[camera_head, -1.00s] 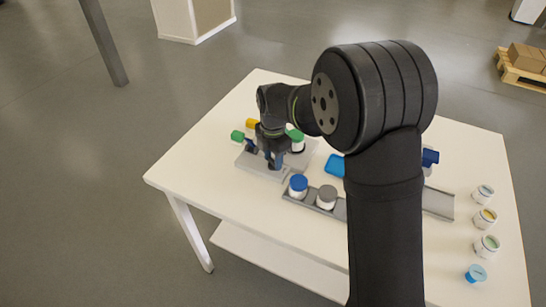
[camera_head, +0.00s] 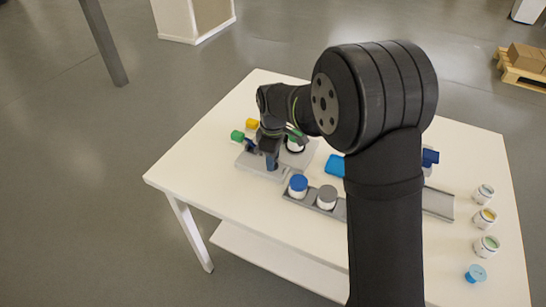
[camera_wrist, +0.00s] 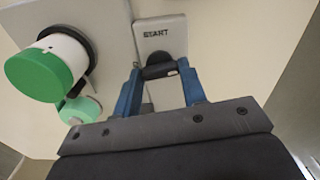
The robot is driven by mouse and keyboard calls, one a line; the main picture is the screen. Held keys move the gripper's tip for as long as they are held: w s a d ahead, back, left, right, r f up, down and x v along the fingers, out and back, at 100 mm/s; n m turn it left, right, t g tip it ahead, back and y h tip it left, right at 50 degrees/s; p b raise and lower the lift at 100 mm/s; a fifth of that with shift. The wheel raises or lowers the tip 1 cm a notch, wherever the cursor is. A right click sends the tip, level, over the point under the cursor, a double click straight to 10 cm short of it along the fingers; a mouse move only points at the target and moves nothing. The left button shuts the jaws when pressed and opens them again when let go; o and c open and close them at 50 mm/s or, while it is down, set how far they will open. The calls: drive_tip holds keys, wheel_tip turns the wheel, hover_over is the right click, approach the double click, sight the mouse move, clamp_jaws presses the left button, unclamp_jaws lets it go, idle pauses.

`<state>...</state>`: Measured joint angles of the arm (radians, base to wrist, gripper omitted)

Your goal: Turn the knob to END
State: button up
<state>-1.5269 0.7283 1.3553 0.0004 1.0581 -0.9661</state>
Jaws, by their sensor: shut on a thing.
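The knob (camera_wrist: 159,70) is a small dark piece on a light grey panel (camera_wrist: 172,48) in the wrist view. The panel carries lettering that looks like START but is partly doubled and hard to read; I see no END mark. My gripper (camera_wrist: 160,74) has its blue fingers on either side of the knob and is shut on it. In the head view my gripper (camera_head: 271,160) points down at the near left of a grey base plate (camera_head: 248,163), and the knob is hidden there.
A green-lidded white jar (camera_wrist: 48,68) stands close left of my gripper in the wrist view. A blue-lidded jar (camera_head: 298,186) and a grey-lidded jar (camera_head: 327,197) stand on a rail nearby. Several small cups line the table's right side. The left tabletop (camera_head: 185,165) is clear.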

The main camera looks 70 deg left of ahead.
drive_tip(key=m, duration=0.5)
drive_tip(key=shift+m, duration=0.3)
drive_tip(key=m, duration=1.3)
drive_tip(key=shift+m, duration=0.3)
drive_tip(key=m, duration=1.3)
drive_tip(key=shift+m, duration=2.6)
